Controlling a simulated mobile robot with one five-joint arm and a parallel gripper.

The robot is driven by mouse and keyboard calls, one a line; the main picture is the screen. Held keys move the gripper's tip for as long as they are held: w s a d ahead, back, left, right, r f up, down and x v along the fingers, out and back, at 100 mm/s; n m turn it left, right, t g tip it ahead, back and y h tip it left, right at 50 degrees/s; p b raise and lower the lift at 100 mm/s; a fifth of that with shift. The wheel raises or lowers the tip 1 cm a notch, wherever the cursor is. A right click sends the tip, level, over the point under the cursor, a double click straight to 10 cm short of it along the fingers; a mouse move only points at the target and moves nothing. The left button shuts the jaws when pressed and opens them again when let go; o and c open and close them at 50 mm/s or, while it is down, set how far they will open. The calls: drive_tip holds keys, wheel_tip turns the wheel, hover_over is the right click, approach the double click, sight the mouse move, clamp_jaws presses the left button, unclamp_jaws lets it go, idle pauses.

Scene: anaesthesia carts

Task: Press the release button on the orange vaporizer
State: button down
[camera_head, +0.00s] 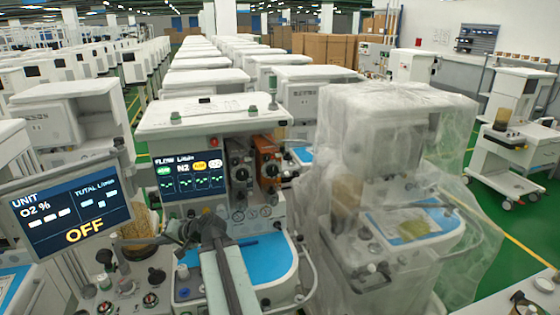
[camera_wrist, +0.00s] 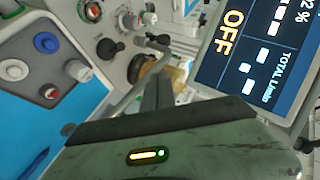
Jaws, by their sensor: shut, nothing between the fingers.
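The orange vaporizer (camera_head: 267,160) is mounted on the front of the anaesthesia machine, right of the flow display, with a dark dial on its face. A dark grey vaporizer (camera_head: 239,165) stands directly left of it. The release button is too small to make out. My gripper (camera_head: 178,238) is shut and empty, lower and left of the vaporizers, in front of the machine and clear of them. No vaporizer shows in that view.
A tilted monitor (camera_head: 72,211) reading OFF stands left of my gripper. The blue worktop (camera_head: 262,258) lies below the vaporizers. A plastic-wrapped machine (camera_head: 395,170) stands close on the right. Knobs and a hose (camera_head: 139,250) crowd the area under the monitor. More carts fill the back.

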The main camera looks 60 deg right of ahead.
drive_tip(key=s+d+r+m+t+h, duration=0.1)
drive_tip(key=s+d+r+m+h, duration=0.15)
drive_tip(key=d, duration=0.45)
drive_tip(key=s+d+r+m+t+h, duration=0.1)
drive_tip(key=s+d+r+m, duration=0.1)
drive_tip(key=s+d, duration=0.3)
drive_tip(key=s+d+r+m+t+h, duration=0.1)
drive_tip(key=s+d+r+m+h, duration=0.15)
drive_tip(key=d, duration=0.55)
drive_tip(key=s+d+r+m+h, duration=0.3)
drive_tip(key=s+d+m+h, duration=0.1)
drive_tip(key=s+d, duration=0.4)
drive_tip(key=s+d+r+m+g+h, duration=0.1)
drive_tip(key=s+d+r+m+h, duration=0.2)
drive_tip(key=s+d, duration=0.5)
drive_tip(key=s+m+h, duration=0.1)
drive_tip(key=s, duration=0.2)
drive_tip(key=shift+s+m+g+h, duration=0.25)
drive_tip(key=shift+m+g+h, duration=0.05)
drive_tip(key=shift+w+r, duration=0.1)
drive_tip(key=shift+w, duration=0.05)
